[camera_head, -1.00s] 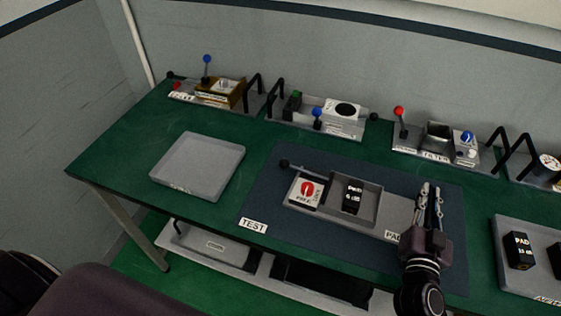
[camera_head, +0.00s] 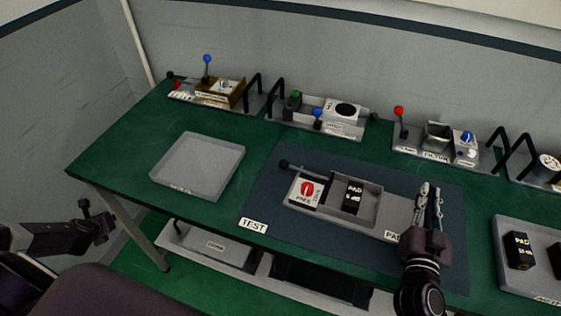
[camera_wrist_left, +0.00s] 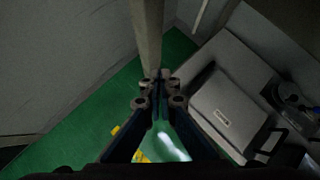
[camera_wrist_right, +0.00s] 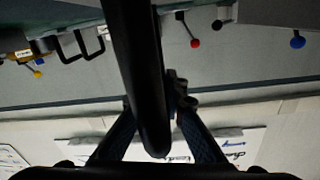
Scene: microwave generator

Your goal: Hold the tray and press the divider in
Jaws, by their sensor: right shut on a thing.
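The grey tray (camera_head: 395,216) lies on the blue mat, with a walled recess at its middle. A black block (camera_head: 353,197) labelled PAD stands in the recess; nothing is readably marked as a divider. Left of the recess are a red round knob (camera_head: 307,189) and a black-tipped lever (camera_head: 284,163). My right gripper (camera_head: 428,190) is at the tray's right end, shut on a thick black bar (camera_wrist_right: 140,70), seemingly the tray's handle. My left gripper (camera_head: 95,220) is off the bench at lower left. Its fingertips meet, empty, in the left wrist view (camera_wrist_left: 158,80).
An empty shallow grey tray (camera_head: 197,167) lies left of the blue mat (camera_head: 262,205). Several lever modules, including one with a red lever (camera_head: 398,111), line the back. A block holder (camera_head: 540,265) stands at right. The bench leg (camera_wrist_left: 148,35) is close to my left gripper.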

